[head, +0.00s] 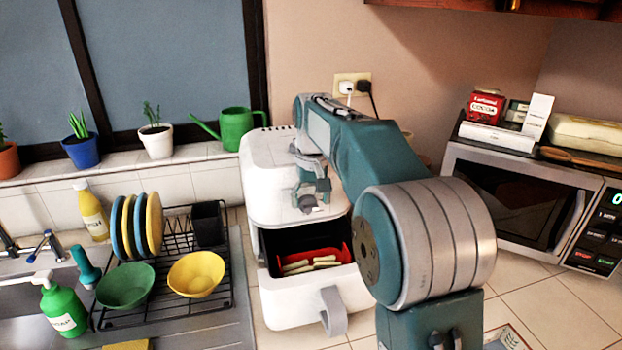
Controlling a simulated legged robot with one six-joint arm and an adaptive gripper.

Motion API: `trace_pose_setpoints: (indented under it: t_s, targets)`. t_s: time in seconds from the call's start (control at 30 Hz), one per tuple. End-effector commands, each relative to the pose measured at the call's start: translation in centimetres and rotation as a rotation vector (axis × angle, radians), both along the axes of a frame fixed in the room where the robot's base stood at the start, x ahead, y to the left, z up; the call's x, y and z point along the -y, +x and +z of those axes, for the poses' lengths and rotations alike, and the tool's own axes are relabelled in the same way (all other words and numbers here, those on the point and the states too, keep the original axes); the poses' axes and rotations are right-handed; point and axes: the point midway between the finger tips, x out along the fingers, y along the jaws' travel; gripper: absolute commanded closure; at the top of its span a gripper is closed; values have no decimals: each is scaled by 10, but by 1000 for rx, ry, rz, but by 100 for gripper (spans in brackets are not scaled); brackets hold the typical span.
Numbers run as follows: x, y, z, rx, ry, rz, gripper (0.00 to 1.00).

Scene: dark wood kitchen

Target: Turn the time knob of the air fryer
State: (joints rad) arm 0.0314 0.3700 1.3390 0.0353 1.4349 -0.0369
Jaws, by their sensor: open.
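The white air fryer (262,185) stands on the tiled counter in the middle of the head view. Its drawer (300,308) is pulled out toward me, with its handle (333,311) at the front. Inside lie a red piece (343,252) and several pale sticks (312,264). My gripper (308,203) is at the upper front of the air fryer, above the open drawer, and it is open. The time knob cannot be made out; my gripper and arm cover that part of the front. I cannot tell whether the gripper touches the fryer.
A dish rack (215,277) with plates and bowls stands to the left, beside the sink. A microwave (520,205) with boxes on top stands to the right. A green watering can (238,127) and potted plants line the sill behind. Some counter tiles (545,305) at front right are clear.

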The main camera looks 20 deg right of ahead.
Motion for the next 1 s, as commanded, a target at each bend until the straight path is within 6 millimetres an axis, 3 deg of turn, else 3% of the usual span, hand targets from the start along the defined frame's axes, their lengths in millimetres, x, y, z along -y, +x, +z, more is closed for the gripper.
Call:
trace_pose_setpoints:
  t_s: [0.2,0.43,0.63,1.0]
  targets:
    - [1,1,46,3,-1,-1,18]
    - [2,2,83,1,-1,0,18]
    - [3,2,96,0,-1,0,18]
    - [2,-1,98,3,-1,0,18]
